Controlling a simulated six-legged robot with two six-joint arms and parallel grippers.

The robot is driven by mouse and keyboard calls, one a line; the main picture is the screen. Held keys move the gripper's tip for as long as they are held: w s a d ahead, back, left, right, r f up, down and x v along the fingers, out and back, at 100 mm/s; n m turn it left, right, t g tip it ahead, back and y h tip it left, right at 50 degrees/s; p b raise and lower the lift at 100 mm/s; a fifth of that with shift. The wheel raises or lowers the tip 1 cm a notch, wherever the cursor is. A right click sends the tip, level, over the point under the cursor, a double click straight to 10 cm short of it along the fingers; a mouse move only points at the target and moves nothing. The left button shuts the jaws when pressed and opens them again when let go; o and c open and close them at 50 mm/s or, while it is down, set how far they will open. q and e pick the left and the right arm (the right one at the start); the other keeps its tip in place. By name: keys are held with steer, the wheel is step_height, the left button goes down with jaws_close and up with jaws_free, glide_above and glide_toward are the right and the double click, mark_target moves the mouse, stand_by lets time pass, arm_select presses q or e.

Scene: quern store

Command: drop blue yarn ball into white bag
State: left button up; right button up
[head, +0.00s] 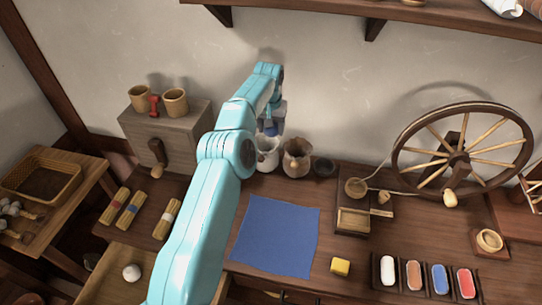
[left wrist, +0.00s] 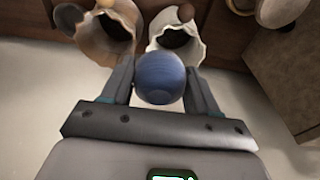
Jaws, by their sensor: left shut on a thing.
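My left gripper (head: 270,126) points down near the back wall. It is shut on the blue yarn ball (left wrist: 160,78), which sits between the two fingers in the left wrist view. In the head view the blue yarn ball (head: 271,129) shows small just above the white bag (head: 267,156). The white bag stands open at the back of the bench, partly hidden by my left arm. In the left wrist view the white bag's ruffled mouth (left wrist: 190,50) lies beyond the ball, and its dark inside shows. My right gripper is out of view.
A brown bag (head: 297,158) stands close to the right of the white bag, with a small dark bowl (head: 323,167) beside it. A blue cloth (head: 276,236) lies in front. A spinning wheel (head: 461,150) stands right.

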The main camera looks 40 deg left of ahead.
arm_select(q)
glide_above(271, 158)
step_height(271, 158, down, 9)
steer(key=shift+w+r+p, duration=0.1)
steer(key=shift+r+p, duration=0.1)
steer(key=shift+p, duration=0.1)
steer(key=shift+f+b, duration=0.6)
steer(key=shift+f, duration=0.05)
steer(key=shift+r, duration=0.1)
steer(key=o, duration=1.1)
steer(key=shift+r, duration=0.15)
steer(key=r, duration=0.4)
steer(key=s+r, duration=0.1)
steer(key=r, duration=0.7)
steer(key=shift+s+d+r+p, duration=0.3)
steer(key=shift+d+r+p, duration=0.05)
steer(key=shift+d+r, duration=0.05)
